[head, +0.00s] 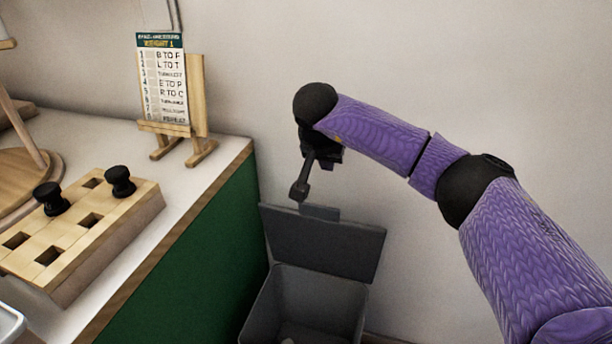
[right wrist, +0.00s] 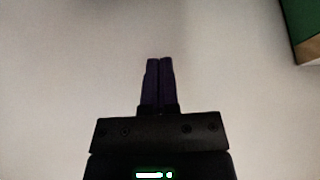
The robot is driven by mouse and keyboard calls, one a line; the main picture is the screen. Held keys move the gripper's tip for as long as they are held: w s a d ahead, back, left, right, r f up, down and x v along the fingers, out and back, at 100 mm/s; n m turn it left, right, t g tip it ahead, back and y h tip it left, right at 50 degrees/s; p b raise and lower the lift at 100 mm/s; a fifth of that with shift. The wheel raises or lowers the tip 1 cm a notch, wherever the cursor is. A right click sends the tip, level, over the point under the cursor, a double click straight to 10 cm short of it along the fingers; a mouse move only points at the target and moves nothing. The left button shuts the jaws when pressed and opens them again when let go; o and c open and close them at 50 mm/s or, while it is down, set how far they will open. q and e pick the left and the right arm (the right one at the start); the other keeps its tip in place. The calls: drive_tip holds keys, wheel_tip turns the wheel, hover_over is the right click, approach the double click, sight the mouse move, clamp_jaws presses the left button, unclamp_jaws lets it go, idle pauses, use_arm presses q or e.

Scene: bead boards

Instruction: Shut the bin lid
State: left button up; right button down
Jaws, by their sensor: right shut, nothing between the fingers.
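The dark grey bin (head: 263,311) stands on the floor beside the green counter, in the head view. Its lid (head: 325,245) is open and stands up at the back, near the wall. A small tab sticks up at the lid's top edge. My right gripper (head: 300,190) is above the lid's top edge, at its left part, pointing down. Whether it touches the lid I cannot tell. In the right wrist view its two fingers (right wrist: 158,85) are together with nothing between them. My left gripper is not in view.
A white counter with a green side (head: 200,270) stands left of the bin. On it are a wooden board (head: 115,235) with square holes and black pegs, and a small easel (head: 197,100) holding a printed card. The pale wall is close behind the bin.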

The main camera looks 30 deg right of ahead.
drive_tip(key=b+x, duration=0.2)
drive_tip(key=x, duration=0.1)
drive_tip(key=b+x, duration=0.2)
drive_tip(key=x, duration=0.1)
drive_tip(key=b+x, duration=0.2)
drive_tip(key=x, duration=0.1)
drive_tip(key=shift+s+a+f, duration=0.2)
drive_tip(key=shift+f, duration=0.35)
drive_tip(key=shift+s+a+r, duration=0.15)
drive_tip(key=shift+s+a, duration=0.75)
drive_tip(key=shift+a, duration=0.1)
drive_tip(key=shift+s+a, duration=0.35)
drive_tip(key=shift+a, duration=0.1)
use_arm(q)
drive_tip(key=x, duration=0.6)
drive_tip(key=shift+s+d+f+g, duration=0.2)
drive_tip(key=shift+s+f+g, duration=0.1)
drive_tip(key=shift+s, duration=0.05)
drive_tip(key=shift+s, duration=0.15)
